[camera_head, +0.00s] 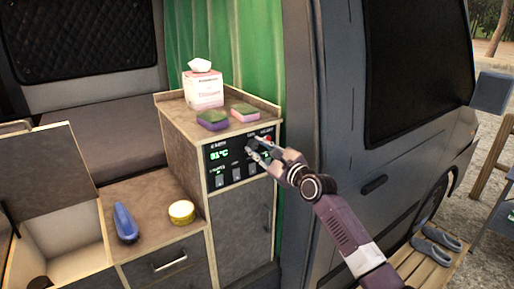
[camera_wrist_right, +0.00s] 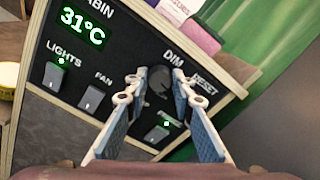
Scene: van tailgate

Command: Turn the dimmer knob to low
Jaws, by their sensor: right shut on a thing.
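The dark round dimmer knob (camera_wrist_right: 159,84) sits on the black control panel (camera_wrist_right: 112,66) under the label DIM in the right wrist view. My right gripper (camera_wrist_right: 157,76) has one finger on each side of the knob and is shut on it. In the head view the right gripper (camera_head: 257,150) reaches the panel (camera_head: 228,157) from the right, and its fingers mostly cover the knob. The knob's pointer mark cannot be made out. My left gripper is not in view.
Lights (camera_wrist_right: 54,76), fan (camera_wrist_right: 91,98) and fridge (camera_wrist_right: 157,134) switches surround the knob closely. Sponges (camera_head: 213,119) and a tissue box (camera_head: 203,89) stand on the cabinet top. A blue object (camera_head: 125,222) and a yellow tin (camera_head: 182,212) rest on the lower counter.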

